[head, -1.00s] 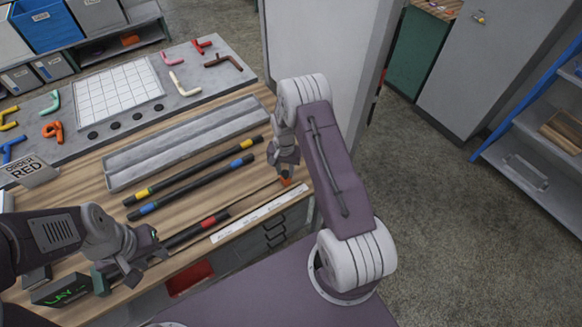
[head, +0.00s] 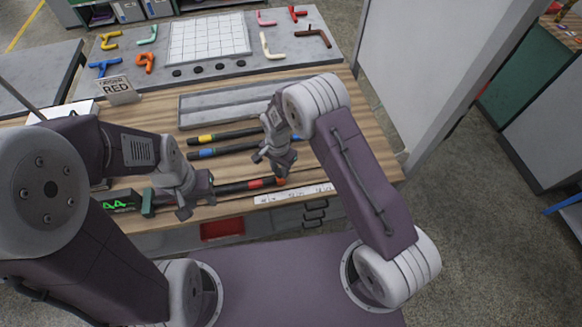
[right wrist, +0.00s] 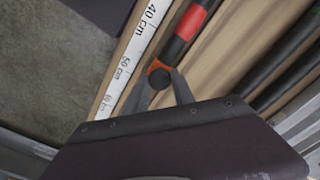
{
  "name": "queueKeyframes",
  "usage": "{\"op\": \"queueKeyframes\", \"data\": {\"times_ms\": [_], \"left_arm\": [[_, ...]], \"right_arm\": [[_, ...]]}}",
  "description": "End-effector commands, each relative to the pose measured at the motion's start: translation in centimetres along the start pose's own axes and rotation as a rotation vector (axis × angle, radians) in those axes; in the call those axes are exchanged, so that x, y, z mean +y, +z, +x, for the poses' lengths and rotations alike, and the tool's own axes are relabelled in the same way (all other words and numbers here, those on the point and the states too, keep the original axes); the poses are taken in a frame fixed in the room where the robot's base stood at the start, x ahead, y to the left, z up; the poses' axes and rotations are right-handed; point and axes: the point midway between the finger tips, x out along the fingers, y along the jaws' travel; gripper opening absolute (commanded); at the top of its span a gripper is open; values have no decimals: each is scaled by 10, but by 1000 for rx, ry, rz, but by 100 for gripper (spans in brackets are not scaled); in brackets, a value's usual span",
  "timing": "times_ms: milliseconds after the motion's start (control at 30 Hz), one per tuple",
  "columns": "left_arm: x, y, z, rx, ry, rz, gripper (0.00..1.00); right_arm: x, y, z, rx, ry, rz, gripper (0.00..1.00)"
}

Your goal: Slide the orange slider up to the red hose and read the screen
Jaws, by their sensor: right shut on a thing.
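The red hose (head: 232,187) is a black tube with a red band, lying along the bench's front edge. The orange slider (right wrist: 158,68) has a dark round knob and sits at the hose's black end, seemingly touching it; in the head view the slider (head: 280,181) is small. My right gripper (right wrist: 158,92) is shut on the slider; it also shows in the head view (head: 272,166). My left gripper (head: 196,203) is by the hose's left part; its jaw gap is unclear. The dark screen (head: 122,203) shows green characters, partly hidden and unreadable.
A white ruler (head: 293,194) runs along the front edge; 40 and 50 cm marks show in the right wrist view. Yellow-banded (head: 207,138) and blue-banded (head: 207,153) hoses lie behind. An ORDER RED sign (head: 117,88) stands at the left, near a grey tray (head: 222,105).

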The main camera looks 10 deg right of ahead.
Motion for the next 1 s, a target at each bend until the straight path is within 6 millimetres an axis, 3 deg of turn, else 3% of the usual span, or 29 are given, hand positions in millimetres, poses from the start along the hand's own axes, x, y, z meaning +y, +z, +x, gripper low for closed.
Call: {"op": "queueKeyframes", "data": {"times_ms": [433,467,500,533,833,1000], "left_arm": [[0,0,0,0,0,0,36],[0,0,0,0,0,0,36],[0,0,0,0,0,0,36],[0,0,0,0,0,0,36],[0,0,1,0,0,0,36],[0,1,8,0,0,0,36]], "right_arm": [[-7,4,-2,1,-8,2,0],[-7,4,-2,1,-8,2,38],[-6,4,-2,0,-8,2,49],[-6,4,-2,0,-7,2,52],[-5,3,-2,0,-5,1,52],[-6,4,-29,3,-8,0,52]]}}
